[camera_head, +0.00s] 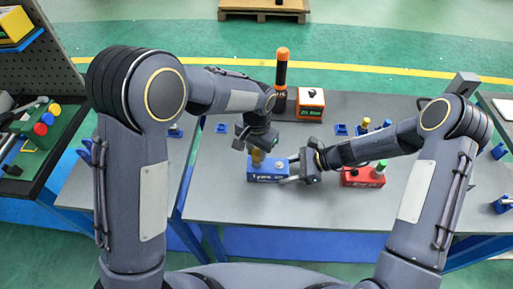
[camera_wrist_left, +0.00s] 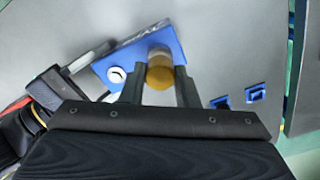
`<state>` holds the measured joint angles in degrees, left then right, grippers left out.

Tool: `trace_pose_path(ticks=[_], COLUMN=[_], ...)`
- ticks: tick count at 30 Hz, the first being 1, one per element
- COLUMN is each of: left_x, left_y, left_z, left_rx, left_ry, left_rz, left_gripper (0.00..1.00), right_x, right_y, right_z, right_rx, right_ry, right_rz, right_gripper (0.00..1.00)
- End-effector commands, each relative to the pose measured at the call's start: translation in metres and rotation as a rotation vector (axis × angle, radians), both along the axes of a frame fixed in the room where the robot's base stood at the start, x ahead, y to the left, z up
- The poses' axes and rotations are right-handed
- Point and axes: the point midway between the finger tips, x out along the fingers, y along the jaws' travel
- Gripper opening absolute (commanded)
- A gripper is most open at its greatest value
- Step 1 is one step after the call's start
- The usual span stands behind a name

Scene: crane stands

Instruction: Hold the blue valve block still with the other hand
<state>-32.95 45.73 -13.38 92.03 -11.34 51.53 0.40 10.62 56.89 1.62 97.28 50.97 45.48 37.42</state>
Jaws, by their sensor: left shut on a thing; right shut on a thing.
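The blue valve block (camera_head: 268,174) sits on the grey table, with lettering on its front face. In the left wrist view, the block (camera_wrist_left: 139,52) has a white round button (camera_wrist_left: 116,74) and a yellow-brown knob (camera_wrist_left: 160,74) on top. My left gripper (camera_head: 257,152) comes down from above and is shut on the knob, with one finger on each side of it. My right gripper (camera_head: 290,171) reaches in from the right and is shut on the right end of the block. The left arm's wrist hides part of the knob in the head view.
A red block (camera_head: 362,177) with a green knob stands to the right. An orange-and-white box (camera_head: 310,104) and an upright orange-topped tool (camera_head: 282,68) stand at the back. Small blue holders (camera_head: 341,129) sit on the table. The front left of the table is clear.

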Motion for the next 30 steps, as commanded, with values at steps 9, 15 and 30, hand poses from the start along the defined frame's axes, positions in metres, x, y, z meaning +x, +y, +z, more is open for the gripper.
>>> trace_pose_path(ticks=[9, 15, 30], left_x=[0.0, 0.0, 0.0], left_y=[0.0, 0.0, 0.0], left_z=[0.0, -0.001, -0.012], left_rx=[0.0, 0.0, 0.001], left_ry=[0.0, 0.0, 0.001], left_rz=[0.0, 0.0, 0.0], left_gripper=[0.02, 0.02, 0.02], right_x=[0.001, 0.001, 0.001], right_y=[0.0, 0.0, 0.0], right_z=[0.0, 0.0, 0.0], right_rx=[0.0, 0.0, 0.0], right_ry=[-0.001, -0.001, -0.001], right_rz=[-0.001, -0.002, -0.001], right_gripper=[0.23, 0.23, 0.23])
